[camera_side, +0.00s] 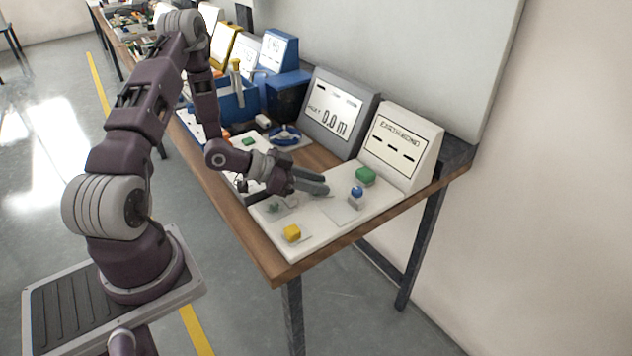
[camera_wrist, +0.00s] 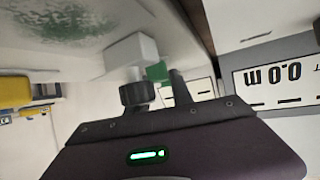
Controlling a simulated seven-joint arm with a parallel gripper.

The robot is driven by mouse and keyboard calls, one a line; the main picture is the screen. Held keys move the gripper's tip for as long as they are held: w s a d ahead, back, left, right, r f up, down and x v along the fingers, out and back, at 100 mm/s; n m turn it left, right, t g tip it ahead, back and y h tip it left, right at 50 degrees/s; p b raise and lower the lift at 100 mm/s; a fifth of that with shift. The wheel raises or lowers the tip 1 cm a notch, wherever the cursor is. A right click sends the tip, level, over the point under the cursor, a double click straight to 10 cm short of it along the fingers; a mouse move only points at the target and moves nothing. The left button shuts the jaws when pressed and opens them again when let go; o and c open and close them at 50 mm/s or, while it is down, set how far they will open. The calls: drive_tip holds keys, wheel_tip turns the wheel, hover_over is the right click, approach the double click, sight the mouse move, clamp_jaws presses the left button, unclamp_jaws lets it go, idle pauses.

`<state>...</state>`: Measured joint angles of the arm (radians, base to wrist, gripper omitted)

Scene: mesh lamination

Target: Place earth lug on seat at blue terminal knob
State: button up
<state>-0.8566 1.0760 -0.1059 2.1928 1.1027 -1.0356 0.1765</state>
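The blue terminal knob (camera_side: 357,192) stands on a pale plate (camera_side: 345,211) on the white board in the side view. My gripper (camera_side: 326,183) is to the left of the knob, above the board, its fingers pointing right towards it and apart from it. In the wrist view, my gripper's two dark fingers (camera_wrist: 160,92) have a gap between them, and I see nothing clearly held there. I cannot make out the earth lug for certain. A small grey-green piece (camera_side: 281,204) lies on the board below my gripper; I cannot tell what it is. The seat is too small to make out.
A green block (camera_side: 365,175) is behind the knob, a yellow block (camera_side: 292,232) near the front edge. The white board (camera_side: 330,228) has free room at the front. Two display boxes, grey (camera_side: 336,112) and white (camera_side: 402,146), stand at the back. A blue bin (camera_side: 237,105) is farther left.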

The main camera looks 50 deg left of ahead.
drive_tip(key=o, duration=0.3)
